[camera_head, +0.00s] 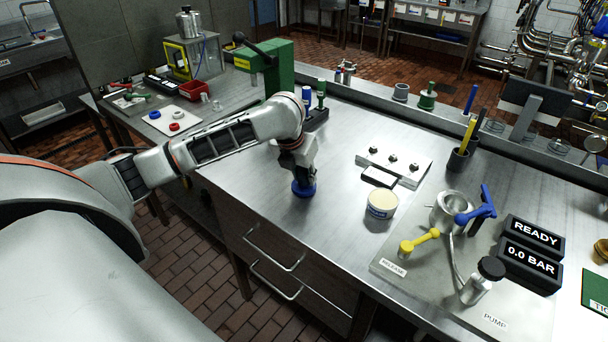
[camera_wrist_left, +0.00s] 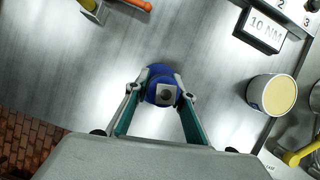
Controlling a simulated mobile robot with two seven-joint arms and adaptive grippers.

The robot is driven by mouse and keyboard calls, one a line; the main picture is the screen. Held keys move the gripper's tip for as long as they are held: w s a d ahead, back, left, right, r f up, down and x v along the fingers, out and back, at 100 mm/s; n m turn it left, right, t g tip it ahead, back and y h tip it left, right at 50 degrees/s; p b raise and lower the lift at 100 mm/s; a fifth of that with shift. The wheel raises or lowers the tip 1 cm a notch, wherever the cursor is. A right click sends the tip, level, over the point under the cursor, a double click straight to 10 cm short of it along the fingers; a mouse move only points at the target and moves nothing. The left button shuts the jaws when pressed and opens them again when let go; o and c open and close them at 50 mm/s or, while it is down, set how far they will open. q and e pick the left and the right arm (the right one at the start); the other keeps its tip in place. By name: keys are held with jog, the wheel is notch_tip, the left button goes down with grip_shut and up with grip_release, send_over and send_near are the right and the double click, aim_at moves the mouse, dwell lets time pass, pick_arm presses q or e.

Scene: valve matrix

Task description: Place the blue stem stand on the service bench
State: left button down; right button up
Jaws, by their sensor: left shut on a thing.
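My left gripper (camera_head: 301,172) points down over the front part of the steel service bench (camera_head: 335,165). It is shut on the blue stem stand (camera_head: 303,188), whose round blue base shows just under the fingers. The left wrist view shows the blue stem stand (camera_wrist_left: 160,72) from above, with a grey square top between the two fingertips (camera_wrist_left: 161,90). The stand looks upright and is at or very near the bench top; I cannot tell whether it touches. My right gripper is not in view.
A cream-topped tin (camera_head: 382,204) and a panel with several knobs (camera_head: 394,166) stand to the right. A dark rack (camera_head: 317,120) with blue and green pieces is behind. A pump plate (camera_head: 420,273) fills the right front. Bare steel surrounds the stand.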

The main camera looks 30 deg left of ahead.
pick_arm(q)
jog(key=c, duration=1.7)
grip_release()
jog(key=v, duration=1.2)
jog(key=shift+r, duration=0.1)
